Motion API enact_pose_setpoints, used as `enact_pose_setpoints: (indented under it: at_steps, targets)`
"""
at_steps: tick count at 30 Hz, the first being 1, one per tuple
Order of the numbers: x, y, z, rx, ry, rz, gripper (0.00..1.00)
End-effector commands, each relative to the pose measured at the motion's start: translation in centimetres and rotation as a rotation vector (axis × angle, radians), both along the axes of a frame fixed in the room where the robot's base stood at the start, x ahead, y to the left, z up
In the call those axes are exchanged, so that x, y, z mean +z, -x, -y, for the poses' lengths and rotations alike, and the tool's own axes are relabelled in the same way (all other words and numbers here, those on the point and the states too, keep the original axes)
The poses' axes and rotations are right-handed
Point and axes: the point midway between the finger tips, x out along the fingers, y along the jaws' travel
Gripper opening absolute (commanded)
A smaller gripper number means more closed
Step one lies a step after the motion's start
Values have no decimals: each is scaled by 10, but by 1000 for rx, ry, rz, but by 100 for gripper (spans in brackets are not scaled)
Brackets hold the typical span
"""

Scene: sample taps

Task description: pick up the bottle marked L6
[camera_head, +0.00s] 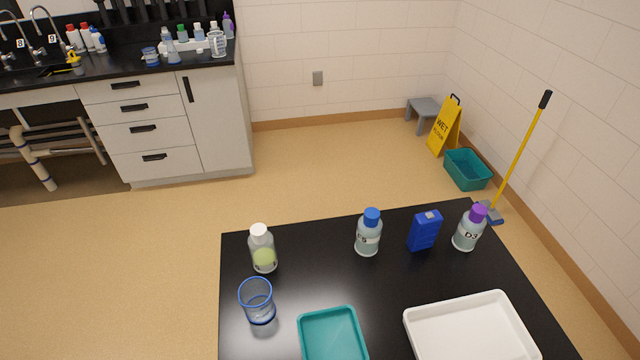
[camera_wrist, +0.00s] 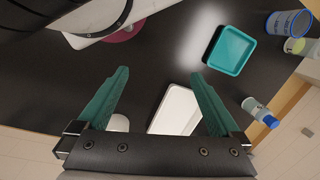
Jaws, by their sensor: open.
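No mark that I can read as L6 shows on any bottle. On the black table, a clear bottle with a white cap and yellow-green liquid (camera_head: 263,250) stands at the left, no mark legible. A blue-capped bottle (camera_head: 368,236) stands in the middle, its mark partly turned away and ending in what looks like 5. A purple-capped bottle (camera_head: 467,232) at the right reads D3. In the wrist view, my gripper (camera_wrist: 160,73) is open and empty, its teal fingers wide apart above the table. The blue-capped bottle (camera_wrist: 255,107) shows right of the fingers there.
A blue-rimmed beaker (camera_head: 257,301) stands before the white-capped bottle. A blue box (camera_head: 424,231) stands between the other two bottles. A teal tray (camera_head: 308,336) and a white tray (camera_head: 412,333) lie at the front. More bottles stand on the far sink counter (camera_head: 120,68).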

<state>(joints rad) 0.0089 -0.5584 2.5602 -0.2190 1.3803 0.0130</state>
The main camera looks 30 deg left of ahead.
Motion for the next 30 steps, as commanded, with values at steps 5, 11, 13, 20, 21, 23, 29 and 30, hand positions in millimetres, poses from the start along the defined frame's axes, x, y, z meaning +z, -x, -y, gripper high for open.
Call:
enact_pose_setpoints:
  at_steps: [5, 11, 13, 20, 21, 23, 29, 30]
  targets:
    - [0, 0, 0, 0, 0, 0, 100]
    - [0, 0, 0, 0, 0, 0, 100]
    - [0, 0, 0, 0, 0, 0, 100]
    - [-1, -2, 0, 6, 3, 4, 100]
    - [-3, -8, 0, 29, 10, 17, 100]
    - [-12, -28, -2, 99, 36, 68, 100]
    - [-63, -153, -81, 539, 96, 487, 100]
    - [-72, -170, -110, 627, 85, 588, 100]
